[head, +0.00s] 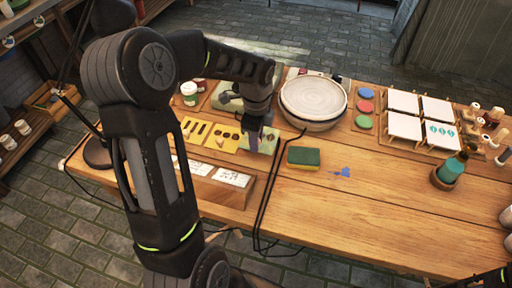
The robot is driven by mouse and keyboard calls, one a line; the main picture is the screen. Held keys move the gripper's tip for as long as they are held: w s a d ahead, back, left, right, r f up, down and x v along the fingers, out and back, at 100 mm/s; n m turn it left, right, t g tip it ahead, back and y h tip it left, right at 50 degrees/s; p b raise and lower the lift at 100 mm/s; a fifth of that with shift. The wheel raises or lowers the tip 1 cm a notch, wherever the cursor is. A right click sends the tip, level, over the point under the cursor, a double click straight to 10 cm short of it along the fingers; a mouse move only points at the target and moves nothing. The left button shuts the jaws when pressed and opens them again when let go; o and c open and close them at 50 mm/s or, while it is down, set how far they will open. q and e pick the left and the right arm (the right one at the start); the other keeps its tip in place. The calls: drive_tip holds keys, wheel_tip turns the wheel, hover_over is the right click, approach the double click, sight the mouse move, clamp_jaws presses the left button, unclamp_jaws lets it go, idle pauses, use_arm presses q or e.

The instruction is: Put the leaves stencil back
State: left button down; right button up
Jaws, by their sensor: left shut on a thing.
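My left gripper (258,126) reaches down over the left half of the table and is shut on a thin green-yellow stencil (268,143), apparently the leaves stencil. Its cut-outs are mostly hidden by the fingers, and I cannot tell whether it touches the surface below. Two yellow stencils lie to its left: one with bar-shaped holes (194,130) and one with round dark holes (223,138).
A pale round plate (313,97) stands behind and right of the gripper. A green-topped sponge (303,157) and a blue paint smear (343,172) lie in front. White tiles (403,101), one with teal leaves (440,134), stand at the right. The front right tabletop (375,220) is clear.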

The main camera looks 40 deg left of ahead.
use_arm(q)
drive_tip(key=shift+f, duration=1.8)
drive_tip(key=shift+f, duration=0.2)
drive_tip(key=c, duration=1.2)
unclamp_jaws()
drive_tip(key=shift+c, duration=0.2)
drive_tip(key=shift+r, duration=0.1)
wheel_tip(320, 180, up, 12)
drive_tip(key=shift+r, duration=0.15)
